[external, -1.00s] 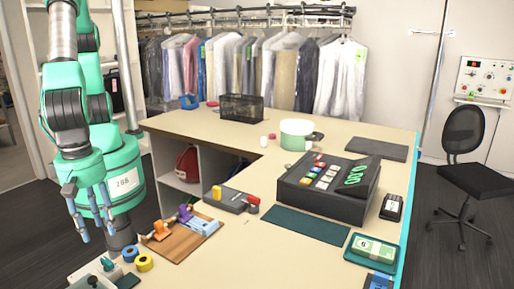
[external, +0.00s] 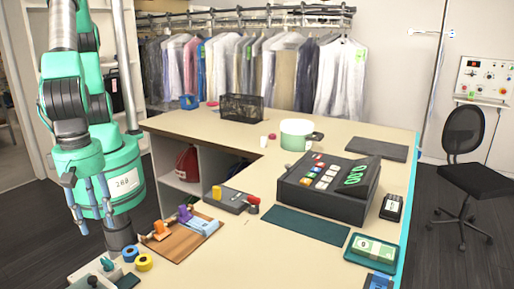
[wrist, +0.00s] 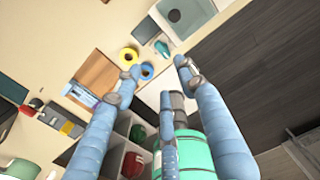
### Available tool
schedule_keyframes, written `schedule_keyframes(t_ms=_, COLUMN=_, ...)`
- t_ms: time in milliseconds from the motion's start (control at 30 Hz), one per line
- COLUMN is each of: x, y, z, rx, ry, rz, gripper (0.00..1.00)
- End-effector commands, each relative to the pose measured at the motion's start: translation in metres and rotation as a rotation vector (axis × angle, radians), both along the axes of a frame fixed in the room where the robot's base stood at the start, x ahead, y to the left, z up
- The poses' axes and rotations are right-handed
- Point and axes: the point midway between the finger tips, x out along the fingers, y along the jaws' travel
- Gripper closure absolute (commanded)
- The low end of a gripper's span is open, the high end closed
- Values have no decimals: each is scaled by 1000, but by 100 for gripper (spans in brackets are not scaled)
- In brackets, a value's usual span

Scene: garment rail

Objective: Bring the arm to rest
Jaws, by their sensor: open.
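My green arm hangs folded at the left of the external view, beside the counter's front left side. My gripper (external: 94,212) points downward with its blue fingers spread and nothing between them. In the wrist view my gripper (wrist: 160,68) also shows open and empty, with the floor, counter edge and my own base below. The fingertips look clear of the counter (external: 190,256), though the exact gap cannot be told.
A wooden board (external: 182,238) with small tools, yellow and blue tape rolls (external: 138,259) and a pale tray (wrist: 185,18) lie at the counter's near corner. A black cash register (external: 325,188) stands farther right. Dark floor (wrist: 255,75) is free beside the counter.

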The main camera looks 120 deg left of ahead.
Motion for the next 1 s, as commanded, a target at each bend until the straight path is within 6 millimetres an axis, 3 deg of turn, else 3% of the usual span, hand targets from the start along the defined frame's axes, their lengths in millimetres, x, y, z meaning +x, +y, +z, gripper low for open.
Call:
schedule_keyframes(t_ms=267, x=1, y=32, z=34, rx=-26, ry=-35, rz=246, gripper=59)
schedule_keyframes(t_ms=467, x=-7, y=77, z=77, rx=-70, ry=-75, rz=599, gripper=59)
schedule_keyframes(t_ms=700, x=-30, y=135, z=124, rx=-144, ry=-114, rz=1068, gripper=59)
schedule_keyframes(t_ms=1000, x=-75, y=202, z=166, rx=-266, ry=-139, rz=1645, gripper=59)
